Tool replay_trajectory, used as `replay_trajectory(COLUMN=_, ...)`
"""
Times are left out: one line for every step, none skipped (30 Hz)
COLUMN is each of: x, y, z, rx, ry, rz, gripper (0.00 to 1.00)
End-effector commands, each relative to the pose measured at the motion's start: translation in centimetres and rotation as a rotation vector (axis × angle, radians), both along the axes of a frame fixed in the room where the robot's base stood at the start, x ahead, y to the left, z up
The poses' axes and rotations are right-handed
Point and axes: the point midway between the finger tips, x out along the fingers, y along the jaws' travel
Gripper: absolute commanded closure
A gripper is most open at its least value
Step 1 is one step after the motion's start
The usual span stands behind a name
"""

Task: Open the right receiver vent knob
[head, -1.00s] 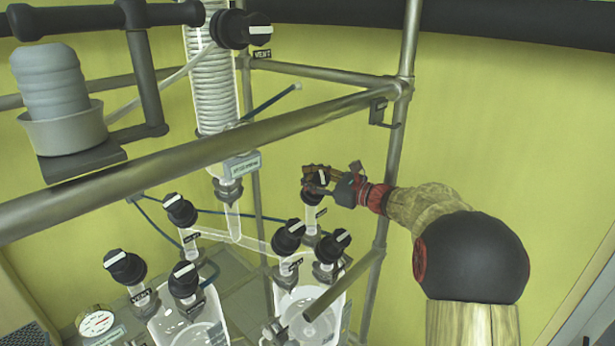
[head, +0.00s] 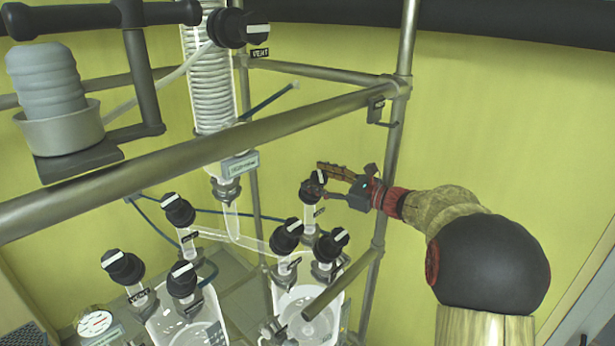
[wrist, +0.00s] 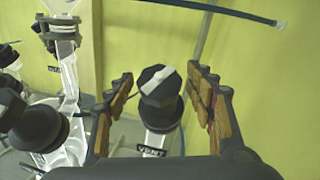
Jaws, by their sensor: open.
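The vent knob (head: 313,188) is a black cap with a white stripe, on a glass neck above the right receiver vessel (head: 318,312). In the wrist view, the knob (wrist: 160,92) stands between my fingers, its stripe slanted, above a VENT label (wrist: 151,152). My gripper (head: 327,181) is open, to the right of the knob in the head view. Its wood-toned fingers also show in the wrist view (wrist: 161,76), one either side of the knob with visible gaps. I cannot tell whether the fingertips reach past it.
Other black knobs stand close by, two (head: 287,236) (head: 330,244) nearer and lower. A metal frame bar (head: 290,118) crosses above, and an upright post (head: 392,170) stands behind my wrist. Free space lies to the right by the yellow wall (head: 520,150).

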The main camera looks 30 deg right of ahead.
Motion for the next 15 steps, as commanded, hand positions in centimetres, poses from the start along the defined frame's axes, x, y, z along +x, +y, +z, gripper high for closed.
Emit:
replay_trajectory(x=-1.0, y=-0.7, z=0.0, rx=-0.001, ry=0.001, rz=-0.005, gripper=0.46)
replay_trajectory(x=-1.6, y=-1.0, z=0.0, rx=0.000, ry=0.000, rz=-0.004, gripper=0.46)
replay_trajectory(x=-2.3, y=-1.4, z=0.1, rx=0.000, ry=0.000, rz=-0.004, gripper=0.46)
replay_trajectory(x=-2.8, y=-1.7, z=0.1, rx=-0.001, ry=-0.001, rz=-0.005, gripper=0.46)
replay_trajectory(x=-3.3, y=-2.0, z=0.1, rx=-0.001, ry=0.000, rz=-0.003, gripper=0.46)
replay_trajectory(x=-3.9, y=-2.3, z=0.1, rx=0.000, ry=0.000, rz=-0.004, gripper=0.46)
replay_trajectory(x=-4.3, y=-2.5, z=0.1, rx=0.000, ry=0.000, rz=-0.004, gripper=0.46)
replay_trajectory(x=-4.7, y=-2.7, z=0.1, rx=0.000, ry=0.000, rz=-0.003, gripper=0.46)
replay_trajectory(x=-5.2, y=-3.0, z=0.1, rx=0.000, ry=-0.001, rz=-0.003, gripper=0.46)
replay_trajectory(x=-5.5, y=-3.2, z=0.1, rx=0.000, ry=0.000, rz=-0.002, gripper=0.46)
replay_trajectory(x=-5.7, y=-3.3, z=0.1, rx=0.000, ry=0.000, rz=-0.002, gripper=0.46)
replay_trajectory(x=-6.0, y=-3.5, z=0.1, rx=0.000, ry=0.001, rz=-0.001, gripper=0.46)
replay_trajectory(x=-6.2, y=-3.5, z=0.1, rx=0.000, ry=0.001, rz=-0.001, gripper=0.46)
replay_trajectory(x=-6.4, y=-3.6, z=0.1, rx=0.000, ry=0.000, rz=-0.001, gripper=0.46)
replay_trajectory(x=-6.5, y=-3.7, z=0.1, rx=0.001, ry=0.000, rz=-0.001, gripper=0.46)
